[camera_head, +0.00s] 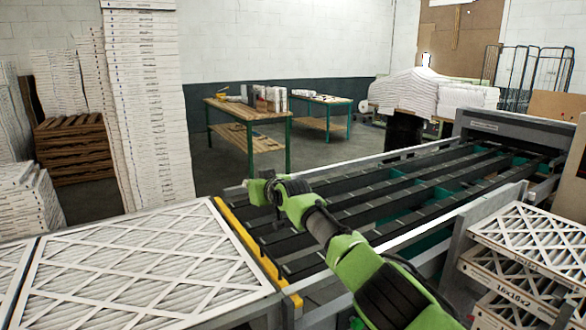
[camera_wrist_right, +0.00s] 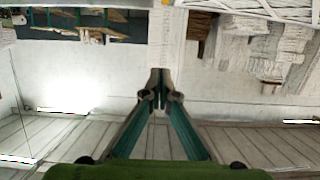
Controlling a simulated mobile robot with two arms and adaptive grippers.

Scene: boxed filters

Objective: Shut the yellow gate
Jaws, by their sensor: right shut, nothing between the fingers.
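The yellow gate (camera_head: 250,243) is a long, thin yellow bar at the near end of the roller conveyor (camera_head: 400,195), next to the large flat filter. It runs from the far rail to the near rail and looks low, about level with the filter's top. My right arm reaches in from the bottom right over the conveyor. Its green gripper end (camera_head: 262,191) is above the conveyor, near the far end of the yellow bar; I cannot tell whether they touch. In the wrist view the right gripper (camera_wrist_right: 160,80) is shut and empty. My left gripper is not in view.
A large white filter (camera_head: 140,265) lies left of the yellow bar. A tall stack of filters (camera_head: 147,105) stands behind it. More boxed filters (camera_head: 520,265) sit at the right. Green-legged tables (camera_head: 246,112) stand further back. The wrist view appears upside down.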

